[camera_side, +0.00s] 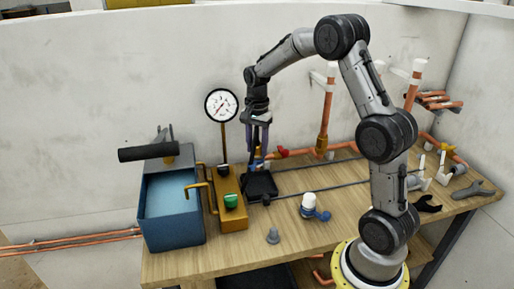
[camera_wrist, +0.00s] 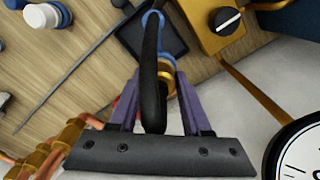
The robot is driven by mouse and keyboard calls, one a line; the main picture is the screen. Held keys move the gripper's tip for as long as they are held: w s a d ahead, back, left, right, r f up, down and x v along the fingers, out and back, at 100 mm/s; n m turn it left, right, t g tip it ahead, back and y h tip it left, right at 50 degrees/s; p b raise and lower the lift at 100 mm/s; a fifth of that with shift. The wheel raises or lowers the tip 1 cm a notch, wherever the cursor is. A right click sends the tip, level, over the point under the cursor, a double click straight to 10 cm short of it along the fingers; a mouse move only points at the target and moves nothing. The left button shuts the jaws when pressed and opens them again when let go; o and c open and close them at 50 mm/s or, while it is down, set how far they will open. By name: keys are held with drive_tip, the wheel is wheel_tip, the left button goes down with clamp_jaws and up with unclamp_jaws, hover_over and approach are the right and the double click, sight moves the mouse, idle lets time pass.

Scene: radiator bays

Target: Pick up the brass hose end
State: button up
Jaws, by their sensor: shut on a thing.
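My gripper (camera_side: 257,143) points down over the bench, behind the black tray. In the wrist view its two purple fingers (camera_wrist: 160,74) are closed in around a brass ring-like fitting, the brass hose end (camera_wrist: 171,84). A black hose (camera_wrist: 150,75) runs between the fingers in front of it and hides part of it. A blue ring (camera_wrist: 153,19) shows just beyond the brass. In the side view the brass hose end is small and mostly hidden at the fingertips; I cannot tell its clearance from the bench.
A blue tank (camera_side: 171,215) and a brass-coloured box (camera_side: 230,212) with a green knob stand left of my gripper. A pressure gauge (camera_side: 221,105) rises close beside it. A black tray (camera_side: 261,186) lies below. Copper pipes (camera_side: 326,110) stand at right. The front bench is mostly clear.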

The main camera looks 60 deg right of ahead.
drive_tip(key=shift+r, duration=0.7)
drive_tip(key=s+a+r, duration=0.2)
drive_tip(key=s+r, duration=0.4)
drive_tip(key=r, duration=0.2)
drive_tip(key=s+a+r, duration=0.3)
drive_tip(key=s+r, duration=0.3)
drive_tip(key=r, duration=0.2)
drive_tip(key=shift+s+a+r, duration=0.25)
drive_tip(key=shift+s+a, duration=0.05)
drive_tip(key=shift+s, duration=0.1)
